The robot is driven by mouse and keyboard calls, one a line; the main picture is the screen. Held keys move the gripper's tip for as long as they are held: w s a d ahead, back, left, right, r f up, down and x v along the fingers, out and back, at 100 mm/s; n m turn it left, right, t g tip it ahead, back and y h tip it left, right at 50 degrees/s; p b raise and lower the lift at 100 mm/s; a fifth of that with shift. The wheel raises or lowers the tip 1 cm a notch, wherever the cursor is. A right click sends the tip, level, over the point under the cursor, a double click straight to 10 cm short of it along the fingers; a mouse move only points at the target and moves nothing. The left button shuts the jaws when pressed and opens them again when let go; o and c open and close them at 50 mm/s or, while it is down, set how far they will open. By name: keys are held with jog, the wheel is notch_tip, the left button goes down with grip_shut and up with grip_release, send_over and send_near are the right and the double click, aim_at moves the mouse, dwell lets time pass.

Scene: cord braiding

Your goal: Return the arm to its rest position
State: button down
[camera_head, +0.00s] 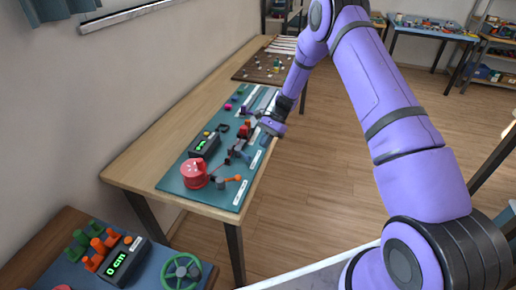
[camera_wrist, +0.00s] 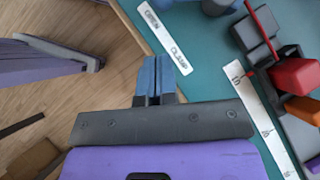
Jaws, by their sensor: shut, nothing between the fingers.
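My purple arm reaches from the lower right of the head view to the right edge of the wooden table (camera_head: 130,165). My gripper (camera_head: 262,135) is over the edge of the teal mat (camera_head: 172,180). In the wrist view, my gripper (camera_wrist: 153,65) points up the picture with its blue-grey fingers together and nothing between them. A white label strip reading "OPEN" and "CLAMP" (camera_wrist: 163,36) lies on the mat just beyond the fingertips. My arm hides part of the table behind it in the head view.
The mat holds a red spool (camera_head: 195,173), a black display box (camera_head: 204,145) and several small fixtures. In the wrist view, a red block (camera_wrist: 294,74) stands near a numbered white scale (camera_wrist: 262,120). A green wheel (camera_head: 181,272) lies at lower left. Open floor (camera_head: 310,190) lies right of the table.

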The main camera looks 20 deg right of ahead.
jog(key=s+v, duration=0.1)
jog(key=v, duration=0.7)
jog(key=s+r+n+t+h, duration=0.15)
jog(key=s+r, duration=0.35)
jog(key=r, duration=0.5)
jog(key=s+a+r+n+t+h, duration=0.1)
jog(key=s+r+n, duration=0.2)
jog(key=s+r, duration=0.55)
jog(key=s+r+n+t+h, duration=0.1)
jog(key=s+r+n+h, duration=0.15)
jog(key=r, duration=0.95)
jog(key=s+r+n+t+h, duration=0.1)
jog(key=s+r+n+t, duration=0.1)
jog(key=s, duration=1.1)
jog(key=s+r+n+t+h, duration=0.1)
jog(key=s+r+n+t, duration=0.2)
jog(key=s, duration=1)
jog(key=shift+s+d+r+n, duration=0.3)
jog(key=shift+r+n, duration=0.1)
jog(key=shift+r, duration=0.5)
